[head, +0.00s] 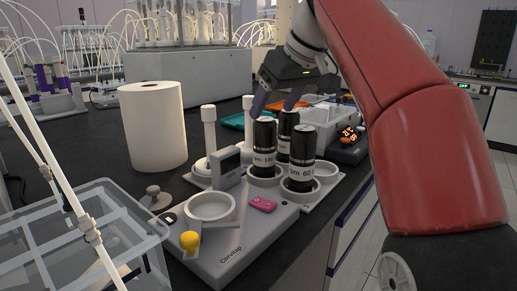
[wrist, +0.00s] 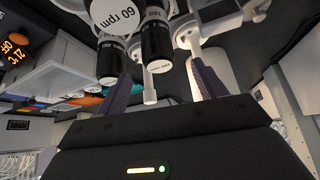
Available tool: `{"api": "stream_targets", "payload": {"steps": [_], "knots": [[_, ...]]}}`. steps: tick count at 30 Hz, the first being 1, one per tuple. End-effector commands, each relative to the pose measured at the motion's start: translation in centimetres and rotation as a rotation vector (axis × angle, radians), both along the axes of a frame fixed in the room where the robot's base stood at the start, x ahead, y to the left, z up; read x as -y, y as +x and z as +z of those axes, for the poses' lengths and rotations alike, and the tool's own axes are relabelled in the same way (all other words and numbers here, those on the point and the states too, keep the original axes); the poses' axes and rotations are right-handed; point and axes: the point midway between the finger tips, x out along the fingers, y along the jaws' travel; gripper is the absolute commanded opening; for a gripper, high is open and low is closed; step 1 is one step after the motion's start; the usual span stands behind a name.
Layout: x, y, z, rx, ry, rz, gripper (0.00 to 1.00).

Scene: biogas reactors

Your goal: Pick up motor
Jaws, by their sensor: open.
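Three black cylindrical motors with white rpm labels stand upright in round white holders. One marked 180 (head: 263,135) is at the left, one marked 60 (head: 301,145) is at the front right, and a third (head: 286,122) stands partly hidden behind them. In the wrist view the 60 rpm motor (wrist: 112,12) and the 180 motor (wrist: 156,42) show beyond the fingers, with the third (wrist: 110,62) partly hidden by the left finger. My gripper (head: 277,103) is open and empty, its purple-grey fingers just above and behind the motors. Its fingers also show in the wrist view (wrist: 161,70).
A paper roll (head: 154,130) and clear bin (head: 75,240) are left. A white post (head: 208,130) stands close left; an orange-display device (head: 349,140) is right.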

Motion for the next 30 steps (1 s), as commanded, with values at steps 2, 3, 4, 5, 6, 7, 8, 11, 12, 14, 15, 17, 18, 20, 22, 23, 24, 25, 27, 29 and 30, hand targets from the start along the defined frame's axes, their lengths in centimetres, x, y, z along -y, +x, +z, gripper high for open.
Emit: {"api": "stream_targets", "payload": {"steps": [2, 3, 4, 5, 6, 7, 8, 11, 12, 14, 15, 17, 18, 20, 22, 23, 24, 25, 27, 29, 30], "knots": [[-0.3, 0.3, -1.0, -0.002, 0.000, 0.002, 0.70], [-0.5, 0.5, -1.3, -0.002, 0.000, 0.002, 0.70], [-0.6, 0.6, -1.6, -0.002, 0.000, 0.002, 0.70], [-0.7, 0.7, -1.9, -0.003, 0.000, 0.001, 0.70], [-0.8, 0.9, -2.1, -0.002, -0.001, 0.001, 0.70], [-0.8, 1.0, -2.3, -0.001, 0.000, 0.001, 0.70], [-0.9, 1.1, -2.5, -0.001, 0.001, 0.001, 0.70], [-1.3, 1.6, -3.7, -0.003, -0.001, 0.001, 0.70], [-1.4, 1.8, -4.2, -0.002, 0.000, 0.002, 0.70], [-1.7, 2.2, -5.1, -0.003, -0.001, 0.001, 0.70], [-1.9, 2.5, -5.5, -0.002, -0.001, 0.001, 0.70], [-2.1, 2.8, -6.0, -0.001, 0.000, 0.001, 0.70], [-2.2, 2.9, -6.2, -0.001, -0.001, 0.000, 0.70], [-2.3, 3.0, -6.3, 0.000, 0.000, 0.000, 0.70], [-2.3, 3.0, -6.2, 0.001, -0.001, -0.001, 0.70], [-2.3, 3.0, -6.2, 0.001, -0.001, -0.001, 0.70], [-2.3, 3.0, -6.2, 0.000, 0.000, -0.001, 0.70], [-2.3, 3.0, -6.2, 0.000, 0.000, -0.001, 0.67], [-2.3, 3.0, -6.2, 0.000, 0.000, -0.001, 0.58], [-2.3, 3.0, -6.2, 0.000, 0.000, -0.001, 0.50], [-2.3, 3.0, -6.2, 0.000, 0.000, -0.001, 0.45]]}}
